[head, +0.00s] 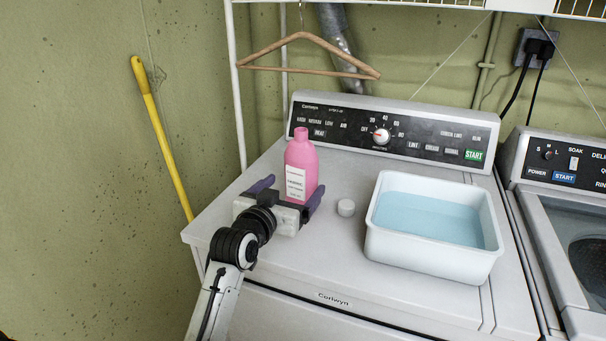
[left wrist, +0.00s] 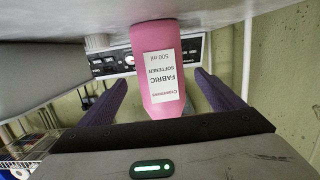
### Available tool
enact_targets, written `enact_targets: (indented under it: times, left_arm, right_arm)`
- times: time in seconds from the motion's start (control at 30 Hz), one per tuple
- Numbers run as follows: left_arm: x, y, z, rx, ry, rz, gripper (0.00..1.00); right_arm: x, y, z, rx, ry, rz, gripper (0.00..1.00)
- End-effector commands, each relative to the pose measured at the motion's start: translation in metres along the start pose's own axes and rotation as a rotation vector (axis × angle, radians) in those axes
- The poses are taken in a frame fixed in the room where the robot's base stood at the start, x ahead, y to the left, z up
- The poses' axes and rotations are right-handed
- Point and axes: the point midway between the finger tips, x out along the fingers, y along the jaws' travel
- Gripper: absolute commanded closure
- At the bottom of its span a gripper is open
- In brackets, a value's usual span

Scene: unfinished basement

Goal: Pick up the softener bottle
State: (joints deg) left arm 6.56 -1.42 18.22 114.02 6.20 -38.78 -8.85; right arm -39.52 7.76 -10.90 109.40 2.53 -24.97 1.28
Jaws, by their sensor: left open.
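The softener bottle (head: 301,168) is pink with a white label and an open neck. It stands upright on top of the dryer, at its left part. My left gripper (head: 289,190) is open, with its purple fingers on either side of the bottle's lower part. In the left wrist view the bottle (left wrist: 158,70) appears upside down between the two spread fingers, with a visible gap on each side. The label reads fabric softener, 500 ml. A small white cap (head: 346,207) lies on the dryer to the right of the bottle. My right gripper is not in view.
A white basin (head: 433,259) of bluish water stands on the dryer (head: 332,285), right of the cap. The control panel (head: 390,129) rises behind the bottle. A wooden hanger (head: 308,70) hangs above. A washer (head: 560,255) stands at right.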

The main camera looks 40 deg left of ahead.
Motion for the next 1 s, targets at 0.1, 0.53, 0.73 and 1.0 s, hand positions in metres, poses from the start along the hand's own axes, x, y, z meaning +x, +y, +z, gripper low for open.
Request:
enact_targets:
  times: [0.1,0.53,0.73,1.0]
  left_arm:
    - [0.008,0.0,-0.001,0.0,0.0,0.0,0.12]
    - [0.057,-0.002,-0.002,0.0,0.0,0.0,0.12]
    - [0.058,-0.002,-0.001,0.001,-0.001,0.0,0.12]
    - [0.058,-0.002,-0.001,0.0,-0.001,0.0,0.49]
  right_arm:
    - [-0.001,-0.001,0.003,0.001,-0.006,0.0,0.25]
    - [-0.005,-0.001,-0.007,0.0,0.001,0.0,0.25]
    - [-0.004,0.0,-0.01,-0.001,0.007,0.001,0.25]
    - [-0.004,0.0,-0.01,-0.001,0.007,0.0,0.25]
